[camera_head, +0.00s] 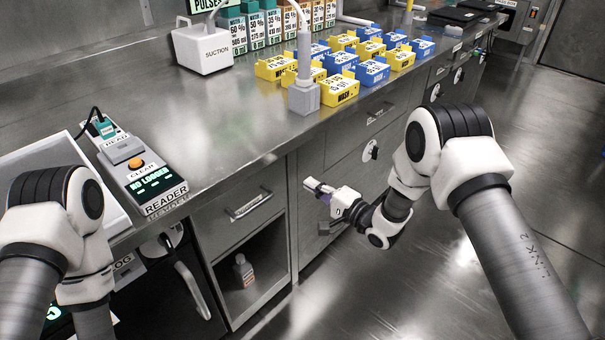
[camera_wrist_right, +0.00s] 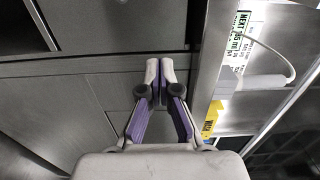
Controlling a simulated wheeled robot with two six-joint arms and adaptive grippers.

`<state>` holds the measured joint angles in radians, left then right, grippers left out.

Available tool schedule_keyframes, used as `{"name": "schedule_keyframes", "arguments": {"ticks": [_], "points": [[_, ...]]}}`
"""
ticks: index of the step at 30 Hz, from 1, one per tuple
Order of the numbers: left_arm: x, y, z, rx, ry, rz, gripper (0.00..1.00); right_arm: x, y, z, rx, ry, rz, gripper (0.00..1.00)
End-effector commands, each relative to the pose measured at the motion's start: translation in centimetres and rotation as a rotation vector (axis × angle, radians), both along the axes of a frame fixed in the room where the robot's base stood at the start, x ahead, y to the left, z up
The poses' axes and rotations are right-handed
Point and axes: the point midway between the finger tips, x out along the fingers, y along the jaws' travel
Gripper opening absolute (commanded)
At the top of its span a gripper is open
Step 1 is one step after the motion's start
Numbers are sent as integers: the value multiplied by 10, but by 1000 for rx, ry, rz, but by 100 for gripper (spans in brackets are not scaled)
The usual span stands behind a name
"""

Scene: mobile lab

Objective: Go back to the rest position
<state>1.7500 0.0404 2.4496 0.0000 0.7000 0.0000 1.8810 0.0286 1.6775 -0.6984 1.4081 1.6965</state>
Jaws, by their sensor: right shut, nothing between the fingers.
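My right gripper (camera_head: 318,188) is in front of the cabinet fronts, below the counter's front edge. It is apart from the counter top and holds nothing. In the right wrist view its two fingers (camera_wrist_right: 159,72) are closed together, with grey drawer panels behind them. My left arm shows at the left edge of the head view, but its gripper is out of sight.
The steel counter (camera_head: 235,130) carries a reader (camera_head: 150,180), a white tray (camera_head: 40,150), a suction unit (camera_head: 203,45) and several yellow and blue labelled blocks (camera_head: 337,88). A drawer handle (camera_head: 249,206) and an open shelf with a bottle (camera_head: 243,270) are below. Floor (camera_head: 400,290) at right is clear.

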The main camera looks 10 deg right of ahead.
Motion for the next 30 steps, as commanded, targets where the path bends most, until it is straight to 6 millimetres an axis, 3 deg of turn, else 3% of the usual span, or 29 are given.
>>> {"name": "schedule_keyframes", "arguments": {"ticks": [4, 10, 14, 17, 18, 22, 25, 30], "points": [[0, 0, 3, 0, 0, 0, 40, -18, -15, 0, -1, 1, -2, 0], [0, 0, 3, 0, 0, -1, 40, -24, -18, -2, 0, 2, 0, 0], [0, 0, 2, 0, 0, 0, 40, -44, -14, -32, 1, 75, 2, 0], [0, 0, 3, 0, 0, 0, 40, -86, -23, -84, -55, 250, -74, 0], [0, 0, 3, 0, 0, 0, 40, -109, -30, -109, -135, 323, -109, 0], [0, 0, 3, 0, 0, 0, 40, -201, -58, -177, -512, 540, -128, 0], [0, 0, 3, 0, 0, 0, 40, -273, -80, -205, -798, 673, -35, 0], [0, 0, 3, 0, 0, 0, 40, -375, -108, -214, -1167, 816, 260, 0]]}}
